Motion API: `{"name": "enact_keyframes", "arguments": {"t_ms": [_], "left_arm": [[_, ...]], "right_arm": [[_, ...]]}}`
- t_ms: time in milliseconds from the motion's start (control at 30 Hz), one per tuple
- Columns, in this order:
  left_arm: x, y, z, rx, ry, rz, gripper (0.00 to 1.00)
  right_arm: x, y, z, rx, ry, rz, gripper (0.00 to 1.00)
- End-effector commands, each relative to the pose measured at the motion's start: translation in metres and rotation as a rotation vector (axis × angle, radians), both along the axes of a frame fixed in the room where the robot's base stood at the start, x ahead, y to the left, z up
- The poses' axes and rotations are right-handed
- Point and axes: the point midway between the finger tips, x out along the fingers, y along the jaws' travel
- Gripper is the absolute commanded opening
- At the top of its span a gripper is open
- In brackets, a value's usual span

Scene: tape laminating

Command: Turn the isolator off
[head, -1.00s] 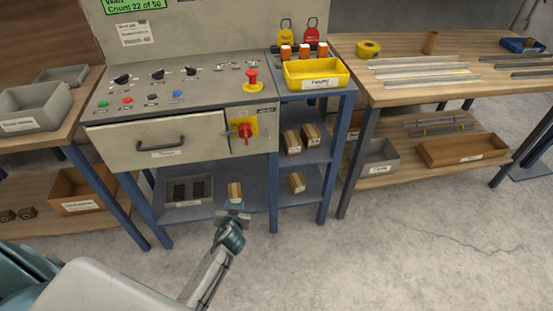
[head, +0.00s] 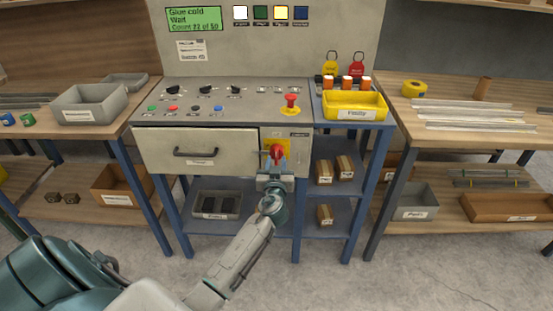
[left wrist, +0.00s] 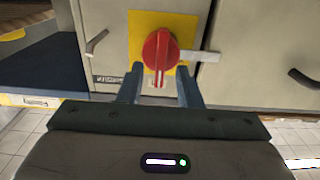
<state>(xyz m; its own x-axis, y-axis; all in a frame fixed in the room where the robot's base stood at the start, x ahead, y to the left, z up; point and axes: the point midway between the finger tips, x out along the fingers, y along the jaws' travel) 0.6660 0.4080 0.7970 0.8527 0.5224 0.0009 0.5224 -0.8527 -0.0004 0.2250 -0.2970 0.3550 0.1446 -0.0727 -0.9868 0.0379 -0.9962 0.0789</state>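The isolator is a red rotary knob (head: 277,151) on a yellow plate at the right of the grey machine's front. In the left wrist view the red knob (left wrist: 160,52) has its ridge upright in the picture, on the yellow plate (left wrist: 190,24). My left gripper (left wrist: 159,70) is open. Its two fingers appear on either side of the ridge's lower part, with a visible gap on each side. In the head view my left gripper (head: 275,170) is just below and in front of the knob, covering part of it. My right gripper is not in view.
A drawer (head: 165,150) with a black handle is left of the isolator. A red emergency button (head: 291,102) sits on the panel above. A yellow tray (head: 352,105) stands to the right. The green display (head: 193,19) reads "Glue cold, Wait".

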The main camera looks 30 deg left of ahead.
Motion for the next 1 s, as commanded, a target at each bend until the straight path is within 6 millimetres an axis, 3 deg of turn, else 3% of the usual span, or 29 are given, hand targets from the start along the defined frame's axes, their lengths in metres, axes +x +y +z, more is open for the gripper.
{"name": "enact_keyframes", "arguments": {"t_ms": [167,433,467,600,633,1000], "left_arm": [[0.0113,0.0070,0.0000,0.000,0.001,0.001,0.32],[0.0123,0.0078,-0.0006,0.000,0.001,0.000,0.32],[0.0123,0.0078,-0.0006,0.000,0.001,0.000,0.30],[0.0123,0.0077,-0.0007,0.000,0.001,0.000,0.02],[0.0123,0.0077,-0.0007,0.000,0.001,0.000,0.00],[0.0120,0.0077,-0.0018,-0.006,-0.003,0.000,0.00]], "right_arm": [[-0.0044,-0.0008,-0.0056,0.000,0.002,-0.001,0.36],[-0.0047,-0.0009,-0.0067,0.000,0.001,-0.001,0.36],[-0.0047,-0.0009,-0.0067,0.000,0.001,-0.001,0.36],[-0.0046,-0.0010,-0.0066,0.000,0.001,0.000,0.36],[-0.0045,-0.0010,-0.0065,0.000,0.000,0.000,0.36],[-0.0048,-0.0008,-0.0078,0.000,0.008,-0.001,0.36]]}}
